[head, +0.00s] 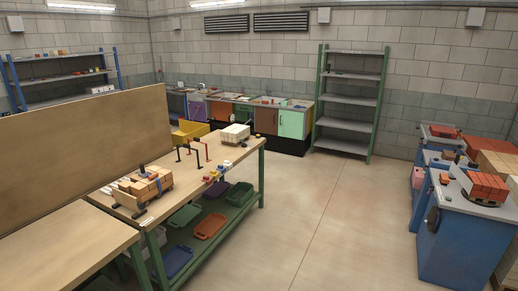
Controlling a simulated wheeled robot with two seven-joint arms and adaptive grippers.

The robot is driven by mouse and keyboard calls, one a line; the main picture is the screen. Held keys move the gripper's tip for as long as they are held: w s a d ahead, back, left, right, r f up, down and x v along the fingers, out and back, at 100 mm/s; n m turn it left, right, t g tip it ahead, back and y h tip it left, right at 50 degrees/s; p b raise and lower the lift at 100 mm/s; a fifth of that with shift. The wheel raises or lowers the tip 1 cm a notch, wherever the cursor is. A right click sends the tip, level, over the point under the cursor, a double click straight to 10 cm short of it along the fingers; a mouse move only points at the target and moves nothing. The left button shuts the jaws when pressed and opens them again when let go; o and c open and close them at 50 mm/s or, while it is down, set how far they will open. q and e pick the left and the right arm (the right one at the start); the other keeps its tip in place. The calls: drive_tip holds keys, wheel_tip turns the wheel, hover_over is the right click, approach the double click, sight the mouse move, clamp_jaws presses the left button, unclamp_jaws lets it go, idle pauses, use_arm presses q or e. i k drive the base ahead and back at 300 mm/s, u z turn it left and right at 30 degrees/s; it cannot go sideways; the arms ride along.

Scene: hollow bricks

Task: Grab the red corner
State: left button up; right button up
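I cannot single out a red corner piece for certain. Orange-red bricks (488,186) sit at the far right on top of a blue machine (458,240). A flatter red-orange stack (490,146) lies behind them. Red clamp-like tools (198,152) stand on the wooden workbench (180,192), and small coloured pieces (213,174) lie at its right edge. They are too small to make out. Neither of my grippers is in view.
A wooden panel (85,150) blocks part of the left side. Coloured bins (210,225) sit on the bench's lower shelf. A green-framed shelf unit (350,100) stands at the back wall. The floor (330,215) between bench and blue machines is clear.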

sight(206, 179)
drive_tip(key=z, duration=0.25)
drive_tip(key=i, duration=2)
drive_tip(key=u, duration=0.6)
drive_tip(key=i, duration=1.45)
drive_tip(key=u, duration=0.85)
